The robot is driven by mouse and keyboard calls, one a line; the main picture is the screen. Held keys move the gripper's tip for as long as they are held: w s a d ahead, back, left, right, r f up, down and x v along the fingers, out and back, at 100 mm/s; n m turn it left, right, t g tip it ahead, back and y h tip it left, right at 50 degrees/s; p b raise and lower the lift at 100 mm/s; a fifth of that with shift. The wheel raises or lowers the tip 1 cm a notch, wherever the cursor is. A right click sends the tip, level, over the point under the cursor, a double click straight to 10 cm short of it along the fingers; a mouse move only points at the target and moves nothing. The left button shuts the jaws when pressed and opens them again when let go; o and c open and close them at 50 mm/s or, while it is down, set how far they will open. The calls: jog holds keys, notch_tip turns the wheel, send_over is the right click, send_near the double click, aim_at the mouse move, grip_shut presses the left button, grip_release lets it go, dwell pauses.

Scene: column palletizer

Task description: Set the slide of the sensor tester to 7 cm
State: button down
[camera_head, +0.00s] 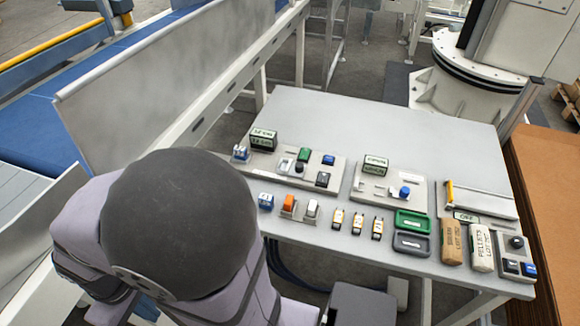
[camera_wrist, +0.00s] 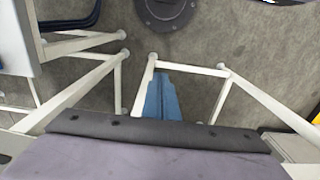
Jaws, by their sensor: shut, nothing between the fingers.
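The table in the head view carries two grey panels with small displays. The left panel (camera_head: 314,184) has several coloured buttons and a dark knob. The right panel (camera_head: 372,205) has light slots and a blue knob (camera_head: 404,191). I cannot tell for sure which is the sensor tester, and the slide's scale is too small to read. My gripper (camera_wrist: 160,76) shows in the wrist view as blue fingers, shut and empty, above the floor and away from the panels. In the head view my arm hides it.
Switches (camera_head: 288,203), green (camera_head: 412,221) and grey (camera_head: 411,243) trays, two labelled blocks (camera_head: 452,242) (camera_head: 481,247) and a control box (camera_head: 515,262) line the table's front. The table's back (camera_head: 400,120) is clear. A blue conveyor (camera_head: 40,130) stands left. White frame legs (camera_wrist: 80,95) surround the gripper.

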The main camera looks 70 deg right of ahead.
dwell(0.4)
jog(key=c, duration=1.7)
grip_release()
jog(key=shift+w+d, duration=0.15)
jog(key=shift+o, duration=0.8)
jog(key=w+d+r, duration=0.2)
jog(key=w+d, duration=0.3)
jog(key=d, duration=0.4)
jog(key=shift+n+h, duration=0.3)
jog(key=shift+h, duration=0.1)
jog(key=w+d, duration=0.2)
jog(key=d, duration=0.3)
jog(key=n+g+p, duration=0.2)
jog(key=g, duration=0.2)
send_near(299, 165)
jog(key=shift+s+f, duration=0.1)
jog(key=shift+f, duration=0.6)
jog(key=shift+p+x, duration=1.25)
jog(key=shift+x, duration=2.35)
jog(key=shift+s+d, duration=0.1)
